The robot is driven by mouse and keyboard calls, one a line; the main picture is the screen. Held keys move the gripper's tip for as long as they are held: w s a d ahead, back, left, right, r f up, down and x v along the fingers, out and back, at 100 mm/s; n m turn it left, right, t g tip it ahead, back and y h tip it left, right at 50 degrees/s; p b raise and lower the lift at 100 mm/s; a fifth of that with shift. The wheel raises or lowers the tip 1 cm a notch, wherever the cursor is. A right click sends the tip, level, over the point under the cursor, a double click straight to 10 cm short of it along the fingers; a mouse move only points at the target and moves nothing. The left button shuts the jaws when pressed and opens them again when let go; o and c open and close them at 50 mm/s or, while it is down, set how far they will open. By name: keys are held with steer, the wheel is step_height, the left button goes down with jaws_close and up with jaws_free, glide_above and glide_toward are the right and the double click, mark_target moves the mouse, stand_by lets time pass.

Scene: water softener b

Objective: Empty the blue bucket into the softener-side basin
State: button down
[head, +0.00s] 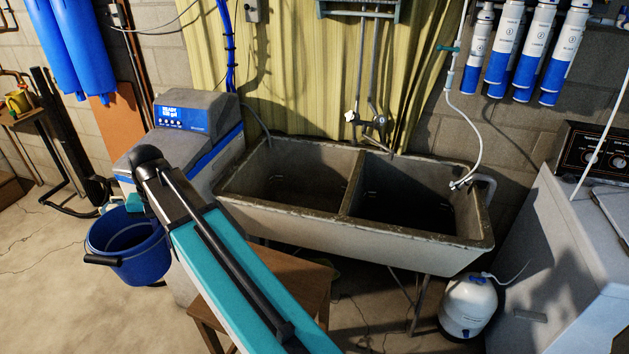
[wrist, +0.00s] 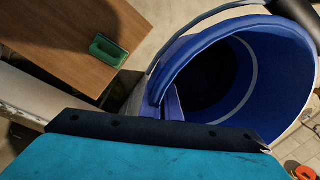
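The blue bucket (head: 150,262) is at the left of the head view, beside the water softener (head: 190,130), with its mouth upward. I cannot tell if it touches the floor. Its black handle grip (head: 101,260) hangs at the front. The inside is dark; its contents cannot be made out. In the wrist view the bucket (wrist: 290,75) fills the upper right, its rim close to the dark front edge of my gripper (wrist: 160,132). The fingers are hidden, so I cannot tell whether they grip the bucket. The softener-side basin (head: 300,185) is the left half of the concrete double sink.
A wooden stool (head: 300,275) stands before the sink; a green brush or sponge (wrist: 108,50) lies on wood in the wrist view. The right basin (head: 405,205) and faucet (head: 370,120) are beyond. A white tank (head: 468,305) stands below right. Floor at far left is clear.

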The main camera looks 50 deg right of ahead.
steer(key=w+d+m+h+p, duration=0.1)
steer(key=w+d+m+p, duration=0.2)
steer(key=d, duration=1.6)
steer(key=w+d+m+h+p, duration=0.1)
steer(key=w+d+m+p, duration=0.2)
steer(key=d+m+p, duration=0.6)
steer(key=d+m, duration=0.8)
steer(key=d, duration=0.2)
steer(key=shift+w+d+f, duration=0.2)
steer(key=shift+d+f, duration=0.05)
steer(key=shift+f, duration=0.15)
steer(key=shift+s+d+f+m+t+y, duration=0.2)
steer(key=shift+s+d+t+y, duration=0.35)
steer(key=shift+t+y, duration=0.45)
steer(key=shift+s+d+f+m+t+y, duration=0.1)
steer(key=shift+s+d+f+t+y, duration=0.25)
steer(key=shift+d+t+y, duration=0.6)
steer(key=shift+s+d+f+m+t+y, duration=0.15)
steer(key=shift+s+d+t+y, duration=0.35)
steer(key=shift+y, duration=0.85)
steer(key=shift+d+f+t+y, duration=0.1)
steer(key=shift+f+t+y, duration=0.15)
steer(key=shift+f+y, duration=0.1)
steer(key=shift+s+d+r+t+y, duration=0.15)
steer(key=shift+s+d+t+y, duration=0.1)
steer(key=shift+t+y, duration=0.4)
